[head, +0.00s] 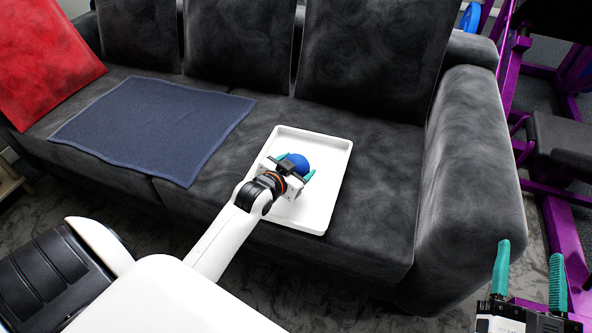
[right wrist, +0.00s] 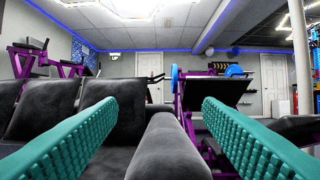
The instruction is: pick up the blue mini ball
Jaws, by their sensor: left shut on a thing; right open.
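The blue mini ball (head: 297,163) is over the white tray (head: 330,187) on the sofa seat. My left gripper (head: 296,168) reaches in from the lower left and is shut on the ball, with its green fingers on either side of it. I cannot tell whether the ball touches the tray floor. My right gripper (head: 528,272) is open and empty at the lower right, away from the tray. Its two green fingers also show wide apart in the right wrist view (right wrist: 160,140).
The dark grey sofa (head: 385,160) has a raised armrest (head: 470,170) right of the tray. A blue-grey cloth (head: 155,125) lies on the seat to the left, and a red cushion (head: 45,65) leans at the far left. Purple gym equipment (head: 515,75) stands beyond the armrest.

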